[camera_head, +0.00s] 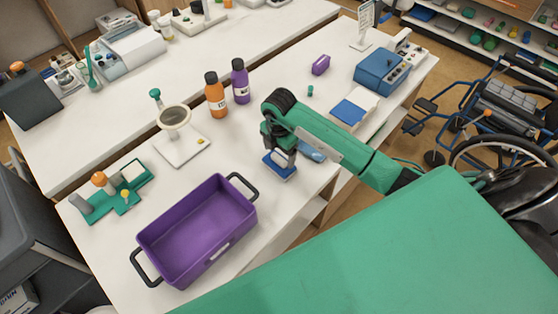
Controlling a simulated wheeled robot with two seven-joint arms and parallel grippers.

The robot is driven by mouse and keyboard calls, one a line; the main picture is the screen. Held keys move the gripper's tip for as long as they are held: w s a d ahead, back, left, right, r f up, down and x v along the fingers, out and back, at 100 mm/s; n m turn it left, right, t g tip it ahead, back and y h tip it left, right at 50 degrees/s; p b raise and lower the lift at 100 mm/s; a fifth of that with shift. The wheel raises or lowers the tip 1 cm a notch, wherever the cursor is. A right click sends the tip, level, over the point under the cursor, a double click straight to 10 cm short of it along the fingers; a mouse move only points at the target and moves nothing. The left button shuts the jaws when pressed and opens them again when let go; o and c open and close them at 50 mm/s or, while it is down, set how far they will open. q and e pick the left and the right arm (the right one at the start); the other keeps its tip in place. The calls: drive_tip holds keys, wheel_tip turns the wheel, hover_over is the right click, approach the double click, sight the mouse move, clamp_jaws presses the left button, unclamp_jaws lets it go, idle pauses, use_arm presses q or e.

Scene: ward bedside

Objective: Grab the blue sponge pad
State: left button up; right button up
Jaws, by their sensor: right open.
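A blue pad with a pale lower layer, which looks like the blue sponge pad (279,170), lies on the white table (240,148) to the right of the purple bin. My right gripper (284,158) points down at it, with its fingers at the pad's top. The gripper is open and hides part of the pad. I cannot tell whether the fingers touch it. My left gripper is not in view.
A light blue object (313,151) lies close to the right gripper, partly hidden. The purple bin (168,238) stands at front left. Orange (216,97) and purple (240,83) bottles stand behind. A blue-topped cream item (367,102) and a blue box (381,72) stand at right.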

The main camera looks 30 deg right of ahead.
drive_tip(key=shift+f, duration=0.95)
drive_tip(key=shift+c, duration=0.4)
drive_tip(key=c, duration=1)
wheel_tip(320, 180, up, 10)
drive_tip(key=b, duration=0.2)
wheel_tip(320, 180, up, 10)
hover_over(279, 157)
drive_tip(key=shift+s, duration=0.15)
